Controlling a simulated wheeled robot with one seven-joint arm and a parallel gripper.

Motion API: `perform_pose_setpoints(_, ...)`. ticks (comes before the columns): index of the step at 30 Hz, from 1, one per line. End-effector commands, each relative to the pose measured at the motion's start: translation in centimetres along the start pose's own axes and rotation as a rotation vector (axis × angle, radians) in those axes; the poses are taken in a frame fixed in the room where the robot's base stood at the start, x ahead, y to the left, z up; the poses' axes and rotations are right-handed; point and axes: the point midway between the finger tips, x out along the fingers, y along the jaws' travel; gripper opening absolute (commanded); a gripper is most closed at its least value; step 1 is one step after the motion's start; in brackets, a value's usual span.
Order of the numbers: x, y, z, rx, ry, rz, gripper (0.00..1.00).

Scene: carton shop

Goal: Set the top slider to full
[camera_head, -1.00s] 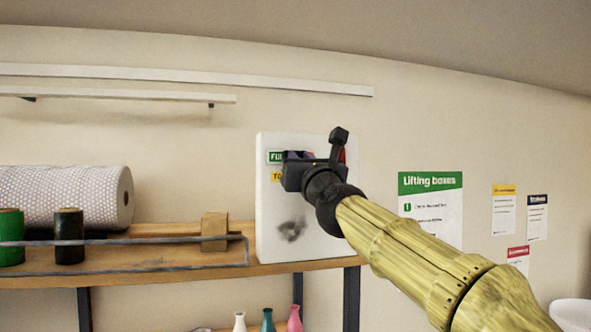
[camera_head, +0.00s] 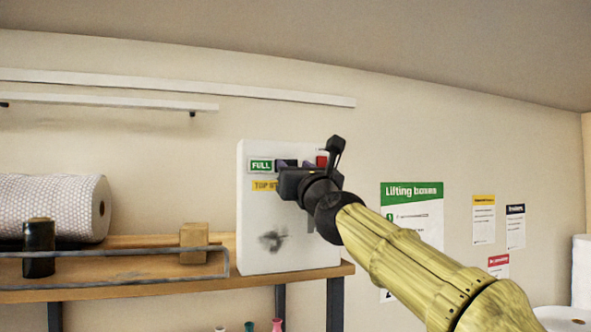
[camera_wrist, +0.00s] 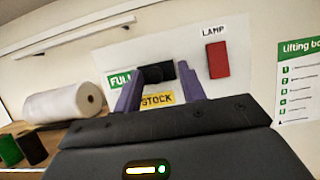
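A white panel (camera_head: 256,222) stands on the shelf, with a green FULL label (camera_head: 260,166) and a yellow TOP STOCK label (camera_head: 264,186). The top slider (camera_head: 287,163) is a dark strip just right of FULL; in the wrist view its dark slot (camera_wrist: 169,70) shows a round knob (camera_wrist: 152,75) towards its left, FULL end. My gripper (camera_wrist: 162,80) has its two purple fingers spread apart, with the slider between them in the picture. In the head view my gripper (camera_head: 290,172) is in front of the panel and partly hides it. I cannot tell whether a finger touches the knob.
A red lamp switch (camera_wrist: 218,59) sits right of the slider, under a LAMP label. Left on the shelf (camera_head: 150,288) are a bubble-wrap roll (camera_head: 50,207), a dark spool (camera_head: 39,250), a wooden block (camera_head: 193,243) and a metal rail. Posters (camera_head: 412,215) hang on the wall to the right.

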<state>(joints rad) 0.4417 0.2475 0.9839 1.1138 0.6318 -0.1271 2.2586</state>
Motion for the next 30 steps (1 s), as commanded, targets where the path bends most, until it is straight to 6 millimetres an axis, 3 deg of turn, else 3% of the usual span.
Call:
perform_pose_setpoints(11,-1.4,0.0,-0.3,-0.001,-0.001,0.0,0.41)
perform_pose_setpoints(30,-8.0,0.0,-0.5,-0.002,-0.001,-0.001,0.41)
